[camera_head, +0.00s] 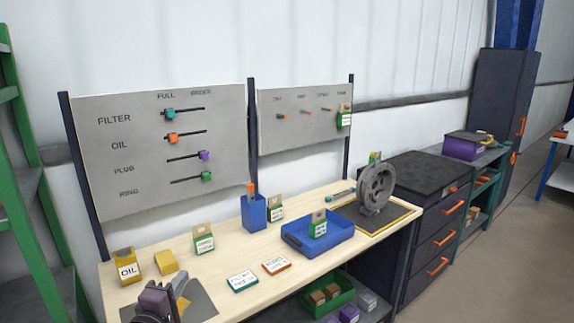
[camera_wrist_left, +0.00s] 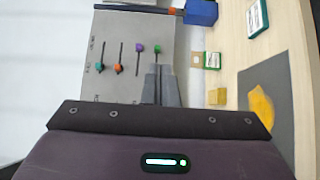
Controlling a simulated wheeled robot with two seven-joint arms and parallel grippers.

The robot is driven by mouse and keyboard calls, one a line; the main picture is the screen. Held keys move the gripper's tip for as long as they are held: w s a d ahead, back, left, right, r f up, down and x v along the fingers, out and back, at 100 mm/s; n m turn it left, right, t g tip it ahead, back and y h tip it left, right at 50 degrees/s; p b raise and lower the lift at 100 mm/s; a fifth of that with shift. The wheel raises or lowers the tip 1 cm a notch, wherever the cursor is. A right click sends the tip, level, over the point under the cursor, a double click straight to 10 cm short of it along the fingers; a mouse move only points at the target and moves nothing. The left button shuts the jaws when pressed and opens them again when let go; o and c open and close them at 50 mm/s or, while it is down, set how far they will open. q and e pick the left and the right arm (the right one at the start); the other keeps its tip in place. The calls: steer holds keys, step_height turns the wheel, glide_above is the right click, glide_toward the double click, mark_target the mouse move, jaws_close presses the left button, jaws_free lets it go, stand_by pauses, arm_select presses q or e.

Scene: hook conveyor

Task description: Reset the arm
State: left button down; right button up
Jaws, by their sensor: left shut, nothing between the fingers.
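My left gripper (camera_head: 180,283) is at the bottom left of the head view, over the near left part of the workbench. Its fingers are together and empty, pointing toward the board in the left wrist view (camera_wrist_left: 159,70). The slider board (camera_head: 130,150) stands behind the bench. Its teal slider (camera_head: 170,113) and orange slider (camera_head: 173,138) sit at the left of their slots. The purple slider (camera_head: 204,155) and green slider (camera_head: 207,176) sit at the right. My right gripper is in neither view.
The workbench (camera_head: 225,255) holds a yellow OIL box (camera_head: 126,267), a yellow block (camera_head: 166,261), tags, a blue holder (camera_head: 253,212), a blue tray (camera_head: 295,228) and a grey wheel (camera_head: 376,188). A hook board (camera_head: 290,135) stands behind. A green rack (camera_head: 25,190) borders the left.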

arm_select(q)
steer(key=s+d+f+m+g, duration=0.1)
steer(key=s+f+m+g, duration=0.25)
steer(key=f, duration=1.05)
steer(key=s+d+f+m+g+b, duration=0.15)
steer(key=s+f, duration=0.35)
steer(key=f, duration=1)
steer(key=s+d+f+m+g+p, duration=0.1)
steer(key=s+f+m+g, duration=0.3)
steer(key=f, duration=1)
steer(key=s+a+f+m+g+y, duration=0.1)
steer(key=s+f+m+g, duration=0.1)
steer(key=s+f, duration=0.5)
steer(key=s+a+f+m+g+b, duration=0.1)
steer(key=s+f+m+g, duration=0.2)
steer(key=s+f, duration=0.5)
steer(key=s+a+f+m+g+y, duration=0.1)
steer(key=s+f+m, duration=0.3)
steer(key=s, duration=1.7)
step_height(320, 180, down, 4)
steer(key=shift+s+a+r+m+g+y, duration=0.15)
steer(key=shift+s+a+m+g+y, duration=0.2)
steer(key=shift+g, duration=0.55)
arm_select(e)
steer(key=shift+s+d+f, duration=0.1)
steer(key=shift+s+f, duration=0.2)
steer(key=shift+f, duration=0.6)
arm_select(q)
steer(key=shift+d, duration=0.1)
